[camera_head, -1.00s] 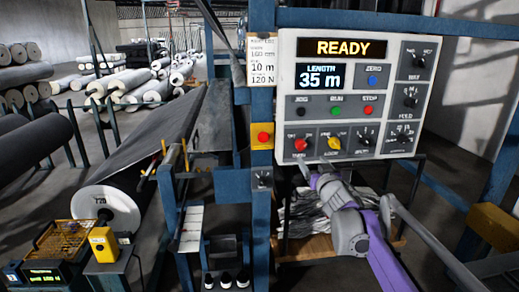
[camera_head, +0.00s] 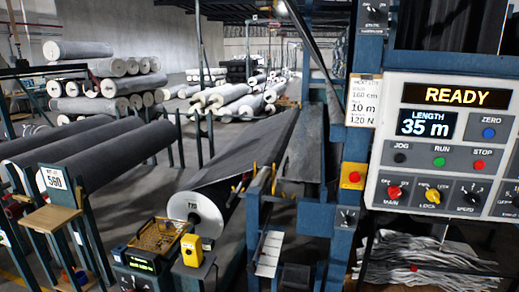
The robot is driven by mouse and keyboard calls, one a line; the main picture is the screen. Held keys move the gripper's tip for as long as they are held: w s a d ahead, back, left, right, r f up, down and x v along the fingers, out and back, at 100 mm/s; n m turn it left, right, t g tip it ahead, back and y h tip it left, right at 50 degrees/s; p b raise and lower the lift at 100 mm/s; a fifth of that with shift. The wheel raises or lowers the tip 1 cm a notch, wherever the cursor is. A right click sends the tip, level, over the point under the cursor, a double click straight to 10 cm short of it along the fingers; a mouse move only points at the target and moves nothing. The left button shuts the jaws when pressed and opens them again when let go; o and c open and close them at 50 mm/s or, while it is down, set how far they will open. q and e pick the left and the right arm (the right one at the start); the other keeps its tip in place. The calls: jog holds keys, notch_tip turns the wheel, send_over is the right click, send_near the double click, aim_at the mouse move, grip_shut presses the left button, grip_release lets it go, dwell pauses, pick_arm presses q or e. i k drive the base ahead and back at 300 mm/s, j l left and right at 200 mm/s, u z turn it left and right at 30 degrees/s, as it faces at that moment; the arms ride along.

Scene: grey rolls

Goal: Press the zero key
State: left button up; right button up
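The zero key is a round blue button (camera_head: 488,132) under the label ZERO, at the upper right of the white control panel (camera_head: 376,188) in the head view. Nothing covers it. The length display (camera_head: 427,124) beside it reads 35 m, and the display above (camera_head: 457,96) reads READY. Neither of my grippers shows clearly in the head view. The panel's right edge is cut off by the picture.
Below the zero key are the black jog (camera_head: 400,158), green run (camera_head: 439,161) and red stop (camera_head: 478,165) buttons. A yellow box with a red button (camera_head: 353,176) is on the blue post left of the panel. Crumpled grey material (camera_head: 425,262) lies below.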

aim_at(488, 133)
jog(key=k+z, duration=0.1)
jog(key=z, duration=1.35)
